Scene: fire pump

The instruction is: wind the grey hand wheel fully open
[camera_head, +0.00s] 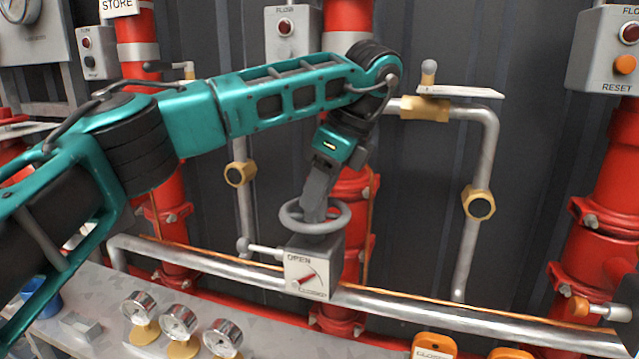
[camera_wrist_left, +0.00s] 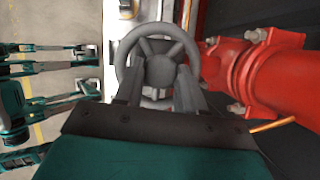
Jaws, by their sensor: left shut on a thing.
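The grey hand wheel (camera_head: 337,221) sits flat on top of a grey gearbox (camera_head: 313,265) in the middle of the head view. The box front carries the word OPEN and a dial with a red pointer (camera_head: 306,278). My left gripper (camera_head: 314,210) reaches down from above and is shut on the wheel, at its middle. In the left wrist view the wheel's rim and spokes (camera_wrist_left: 157,38) show beyond the two fingers (camera_wrist_left: 158,92), which stand on either side of the hub. The exact contact is partly hidden. My right gripper is not in view.
A silver pipe (camera_head: 400,305) runs behind and beside the gearbox. Red vertical pipes (camera_head: 345,190) stand behind it. A valve with a flat lever (camera_head: 460,91) is to the right. Several gauges (camera_head: 178,322) stand on the bench in front. A red flanged pipe (camera_wrist_left: 270,75) is close by the wheel.

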